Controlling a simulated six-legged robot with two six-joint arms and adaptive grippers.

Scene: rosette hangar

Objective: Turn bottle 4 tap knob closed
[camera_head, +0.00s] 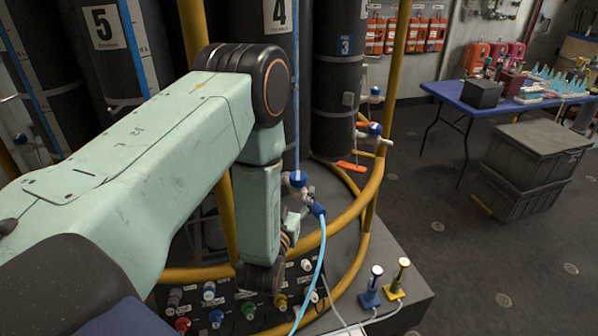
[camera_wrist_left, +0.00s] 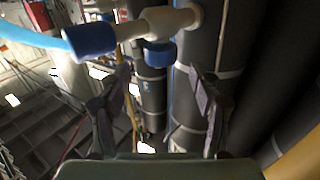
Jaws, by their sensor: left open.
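Bottle 4 (camera_head: 281,45) is a black cylinder behind my left arm, its lower part partly hidden by the arm. Its tap has a blue knob (camera_head: 297,180) and a blue hose fitting (camera_head: 318,210). My left gripper (camera_head: 292,222) is mostly hidden behind my own wrist, close below the tap. In the left wrist view a pale tap body (camera_wrist_left: 168,22) carries a blue knob (camera_wrist_left: 160,54) and a blue hose end (camera_wrist_left: 90,39). The open fingers of my left gripper (camera_wrist_left: 159,80) stand apart with nothing between them; the knob appears just beyond the tips. My right gripper is not in view.
Bottle 5 (camera_head: 110,45) and bottle 3 (camera_head: 338,90) stand to either side. Yellow rails (camera_head: 345,222) curve around the bottles. A panel with several coloured knobs (camera_head: 248,310) lies below.

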